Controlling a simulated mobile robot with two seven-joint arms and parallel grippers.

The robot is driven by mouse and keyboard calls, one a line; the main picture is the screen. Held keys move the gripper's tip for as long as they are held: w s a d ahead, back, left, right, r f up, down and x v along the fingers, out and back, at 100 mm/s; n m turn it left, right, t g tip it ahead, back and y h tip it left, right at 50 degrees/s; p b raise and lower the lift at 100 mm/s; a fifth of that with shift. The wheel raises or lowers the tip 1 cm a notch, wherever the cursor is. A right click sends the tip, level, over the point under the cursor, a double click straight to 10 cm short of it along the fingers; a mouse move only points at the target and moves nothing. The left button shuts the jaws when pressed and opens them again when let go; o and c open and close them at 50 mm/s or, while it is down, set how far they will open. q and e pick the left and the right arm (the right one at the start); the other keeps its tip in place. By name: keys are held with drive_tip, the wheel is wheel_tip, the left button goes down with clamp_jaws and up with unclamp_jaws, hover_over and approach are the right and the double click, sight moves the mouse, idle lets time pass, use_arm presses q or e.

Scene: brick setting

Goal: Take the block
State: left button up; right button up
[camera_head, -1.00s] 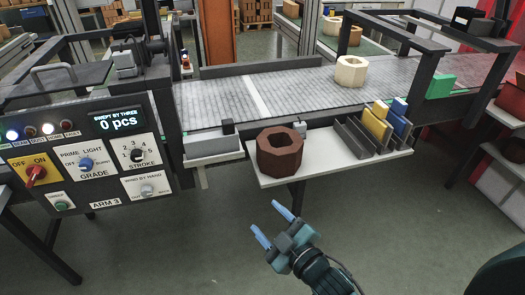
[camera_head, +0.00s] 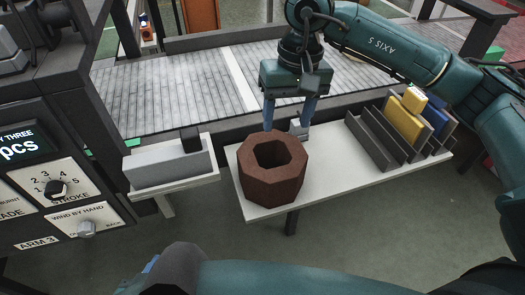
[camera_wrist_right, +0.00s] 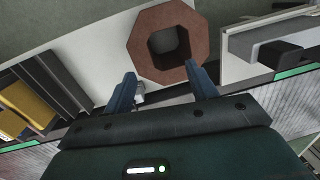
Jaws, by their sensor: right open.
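The block is a brown, hollow octagonal piece (camera_head: 272,190) standing upright on a white shelf (camera_head: 350,184) in the head view. It also shows in the right wrist view (camera_wrist_right: 143,50), with its dark opening facing the camera. My right gripper (camera_head: 288,118) is open, fingers pointing down, just behind and above the block. In the wrist view its two fingers (camera_wrist_right: 162,84) lie beside the block's near edge. The block is not gripped; contact cannot be told. A small grey piece (camera_head: 299,130) shows beside the right finger. My left gripper cannot be made out.
A grey rack with yellow (camera_head: 405,122) and blue plates stands on the shelf's right. A pale grey bar (camera_head: 165,168) lies on a ledge to the left. A conveyor (camera_head: 165,95) runs behind. The control panel (camera_head: 50,190) is at far left.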

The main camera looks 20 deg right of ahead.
sight(295, 147)
drive_tip(key=shift+w+d+f+n+h, duration=0.2)
drive_tip(key=shift+w+d+h, duration=0.1)
drive_tip(key=shift+d, duration=0.25)
drive_tip(key=shift+w+d+f+n+h, duration=0.1)
drive_tip(key=shift+w+d+f+h, duration=0.15)
drive_tip(key=shift+d, duration=0.3)
drive_tip(key=f, duration=0.5)
drive_tip(key=shift+s+f, duration=0.25)
drive_tip(key=shift+f, duration=0.05)
drive_tip(key=shift+s+d+f+p, duration=0.15)
drive_tip(key=shift+f+p, duration=0.2)
drive_tip(key=shift+f, duration=1.2)
drive_tip(key=shift+s+f+p, duration=0.1)
drive_tip(key=shift+f+p, duration=0.25)
drive_tip(key=shift+f, duration=1.2)
clamp_jaws()
drive_tip(key=shift+w+r, duration=0.1)
drive_tip(key=shift+r, duration=0.1)
